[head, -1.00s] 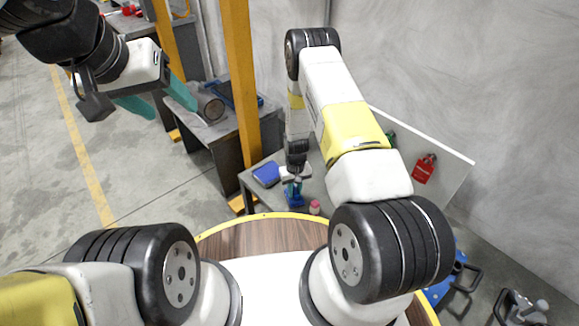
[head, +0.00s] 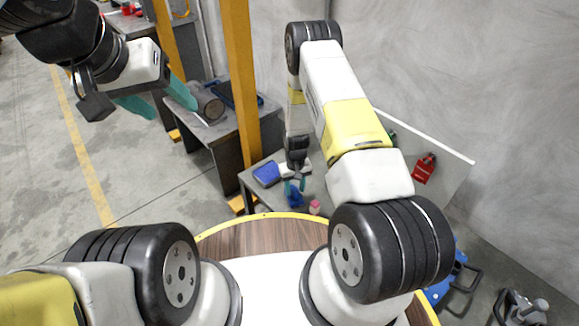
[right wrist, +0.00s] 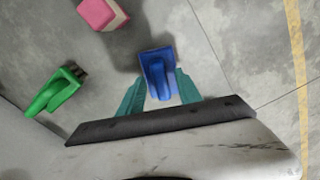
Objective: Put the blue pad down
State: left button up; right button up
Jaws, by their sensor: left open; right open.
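The blue pad (head: 295,200) is at the near part of the grey table, below my right gripper (head: 295,186). The right wrist view shows it as a blue plate with a raised grip (right wrist: 157,75). My right gripper's teal fingers are open, one on each side of the pad's near part. I cannot tell whether either finger touches it. My left gripper (head: 172,110) is open and empty, raised at the upper left, far from the pad.
On the grey table (head: 250,182) are a blue box-like thing (head: 266,173) and a small pink-and-white thing (head: 314,207). A green lock-like thing (right wrist: 55,92) shows in the wrist view. A panel with a red padlock (head: 424,168) stands at right; a yellow post (head: 240,80) stands at left.

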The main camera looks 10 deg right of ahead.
notch_tip(320, 180, up, 10)
notch_tip(320, 180, up, 14)
jog(key=t, duration=0.1)
send_over(295, 191)
jog(key=s+r+m+t+y, duration=0.1)
jog(key=s+r, duration=0.2)
jog(key=r, duration=0.6)
jog(key=s+r+t+y, duration=0.1)
jog(key=s+r, duration=0.1)
jog(key=r, duration=0.7)
jog(key=s+d+r+t, duration=0.1)
jog(key=s+r, duration=0.5)
jog(key=s, duration=0.3)
jog(key=s+d+r+t, duration=0.1)
jog(key=s+r+t, duration=0.1)
jog(key=s+r, duration=0.5)
jog(key=s, duration=0.3)
jog(key=shift+s+d+m, duration=0.15)
jog(key=shift+s+m, duration=0.15)
jog(key=shift+o, duration=0.5)
jog(key=shift+w, duration=0.15)
